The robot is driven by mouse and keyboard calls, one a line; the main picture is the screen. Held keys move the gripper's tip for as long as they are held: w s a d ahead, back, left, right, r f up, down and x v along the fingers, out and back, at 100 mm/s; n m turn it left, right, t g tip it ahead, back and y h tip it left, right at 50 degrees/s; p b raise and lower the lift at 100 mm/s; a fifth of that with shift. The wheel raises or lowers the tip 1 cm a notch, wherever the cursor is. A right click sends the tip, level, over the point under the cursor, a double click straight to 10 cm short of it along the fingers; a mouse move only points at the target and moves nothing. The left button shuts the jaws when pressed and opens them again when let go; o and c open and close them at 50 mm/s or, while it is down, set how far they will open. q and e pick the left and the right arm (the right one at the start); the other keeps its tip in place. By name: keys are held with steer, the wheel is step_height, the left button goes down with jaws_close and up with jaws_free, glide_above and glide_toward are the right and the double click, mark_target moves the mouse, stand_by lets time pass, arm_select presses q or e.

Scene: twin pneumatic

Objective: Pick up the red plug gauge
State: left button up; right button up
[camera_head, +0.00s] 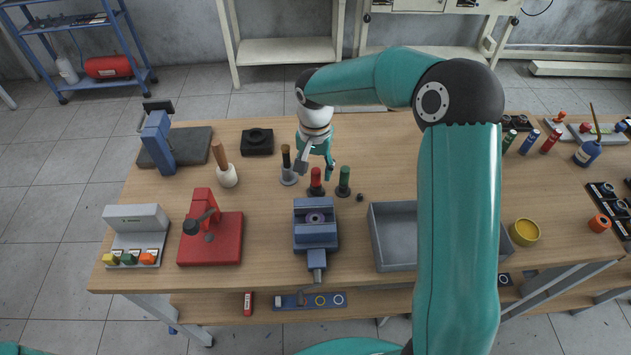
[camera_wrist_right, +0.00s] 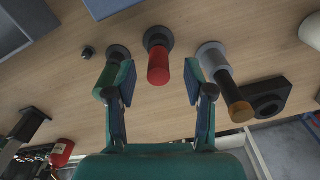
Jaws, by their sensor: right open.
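The red plug gauge (camera_head: 316,180) stands upright on a dark round base near the middle of the bench. My right gripper (camera_head: 314,167) is open just behind and above it, pointing down. In the right wrist view the red gauge (camera_wrist_right: 158,66) shows ahead, between the two spread fingers of my right gripper (camera_wrist_right: 160,82), with nothing held. The green plug gauge (camera_head: 344,180) stands close beside it on the right; in the wrist view the left finger partly covers that green gauge (camera_wrist_right: 107,77). My left gripper is not in view.
A grey holder with a brown-topped dark handle (camera_head: 287,163) stands just left of the red gauge. A blue vise (camera_head: 315,230) is in front, a grey bin (camera_head: 390,242) front right, and a small dark knob (camera_head: 360,197) right. A black block (camera_head: 257,142) sits behind left.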

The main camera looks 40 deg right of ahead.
mark_target(316, 179)
steer(key=f+p, duration=0.1)
steer(key=f, duration=0.3)
steer(key=shift+d+f, duration=0.2)
steer(key=shift+c, duration=0.2)
jaws_close()
